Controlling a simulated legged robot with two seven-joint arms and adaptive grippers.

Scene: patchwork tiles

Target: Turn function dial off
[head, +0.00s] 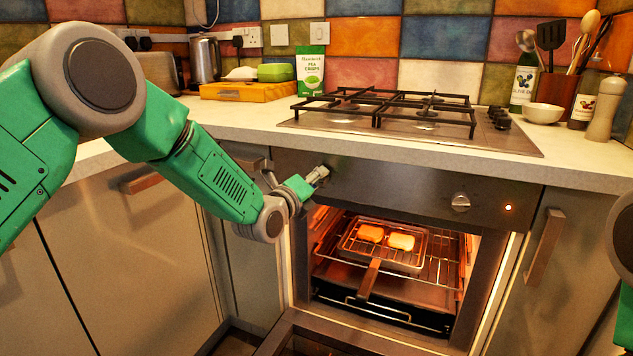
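The oven's dark control panel (400,188) runs below the counter edge. My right gripper is out of view; only a piece of my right arm shows at the right edge.
The oven door (345,338) is folded down open. Inside the glowing oven, a pan (395,257) with two toast-like pieces (385,237) sits on a rack, its handle facing out. A gas hob (400,115) lies on the counter above. Cabinet handles (543,245) project nearby.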

